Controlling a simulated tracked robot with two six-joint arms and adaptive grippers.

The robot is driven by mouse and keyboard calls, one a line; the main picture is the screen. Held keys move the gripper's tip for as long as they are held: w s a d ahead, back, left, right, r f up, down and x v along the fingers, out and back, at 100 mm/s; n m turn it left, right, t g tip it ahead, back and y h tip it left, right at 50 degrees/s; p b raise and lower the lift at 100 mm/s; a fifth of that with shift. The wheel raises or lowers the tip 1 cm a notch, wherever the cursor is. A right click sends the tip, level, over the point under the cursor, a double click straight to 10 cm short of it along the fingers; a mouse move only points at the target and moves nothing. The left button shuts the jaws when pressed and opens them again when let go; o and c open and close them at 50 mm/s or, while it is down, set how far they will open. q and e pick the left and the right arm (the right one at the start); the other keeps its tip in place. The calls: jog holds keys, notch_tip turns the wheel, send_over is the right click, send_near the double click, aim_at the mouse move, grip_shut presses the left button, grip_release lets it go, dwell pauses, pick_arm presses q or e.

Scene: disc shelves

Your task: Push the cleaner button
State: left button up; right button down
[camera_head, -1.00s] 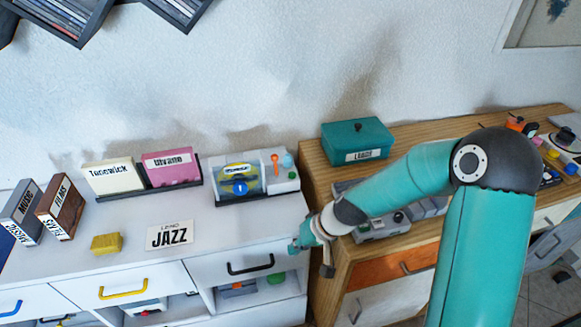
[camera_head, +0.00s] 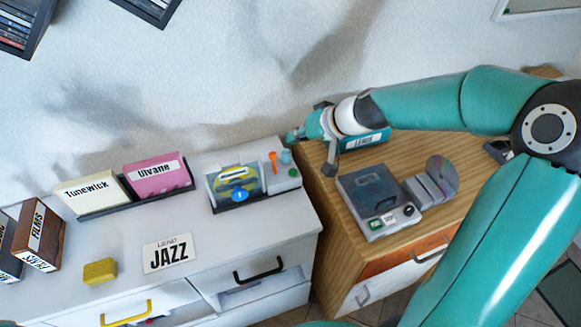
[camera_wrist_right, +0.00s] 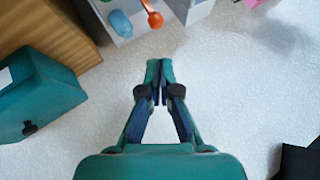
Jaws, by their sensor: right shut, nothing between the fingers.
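The disc cleaner is a light grey machine (camera_head: 257,164) at the back right of the white cabinet in the head view. Its front has a clear window with a yellow disc (camera_head: 236,180) behind it and a round blue button (camera_head: 240,196). A small green button (camera_head: 293,173) sits at its right end. An orange knob-like piece (camera_head: 273,157) and a light blue piece (camera_head: 286,156) stand on it. My right gripper (camera_head: 292,136) is shut and empty, behind and above the light blue piece. The right wrist view shows its closed fingertips (camera_wrist_right: 160,66) apart from the machine. My left gripper is out of view.
A teal box (camera_wrist_right: 40,95) stands on the wooden cabinet close to my right gripper. A grey player (camera_head: 375,200) sits nearer the front there. Card holders, a yellow sponge (camera_head: 100,271) and a JAZZ sign (camera_head: 167,253) are on the white cabinet. The wall is close behind.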

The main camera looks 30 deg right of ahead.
aim_at(295, 172)
jog(key=shift+f, duration=0.15)
notch_tip(295, 172, down, 8)
jog(key=b, duration=0.6)
jog(key=shift+r, duration=0.2)
jog(key=shift+f+b, duration=0.5)
jog(key=shift+b, duration=0.35)
dwell(0.3)
jog(key=shift+f+b, duration=0.35)
jog(key=shift+b, duration=0.2)
jog(key=shift+s+f+b, duration=0.1)
jog(key=shift+f+b, duration=0.35)
jog(key=shift+b, duration=0.15)
dwell(0.6)
jog(key=shift+r, duration=0.1)
jog(key=shift+r+p, duration=0.65)
jog(key=shift+r, duration=0.15)
